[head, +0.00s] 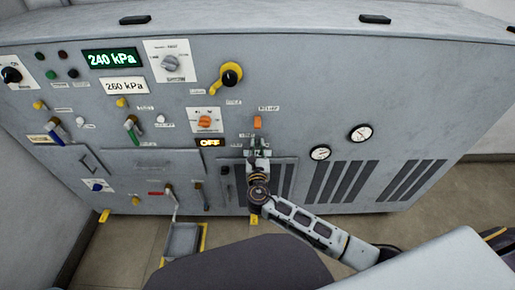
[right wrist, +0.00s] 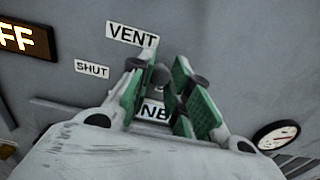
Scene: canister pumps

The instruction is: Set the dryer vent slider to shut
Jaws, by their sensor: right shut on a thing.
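The vent slider's dark knob (right wrist: 160,76) shows between the fingers in the right wrist view, on the grey panel (head: 330,100). A "VENT" label (right wrist: 132,35) is above it and a "SHUT" label (right wrist: 92,69) is to its left. Another label (right wrist: 155,110), partly covered, shows between the fingers. My right gripper (head: 258,145) is at the panel, its green-padded fingers (right wrist: 158,88) closed on the knob. The gripper hides most of the slider in the head view, so its exact position is unclear. My left gripper is not in view.
A lit "OFF" display (head: 210,142) is left of the gripper, with an orange knob (head: 205,121) above it. An orange part (head: 258,122) sits just above the gripper. Two round gauges (head: 361,133) and dark vent grilles (head: 345,181) are to the right.

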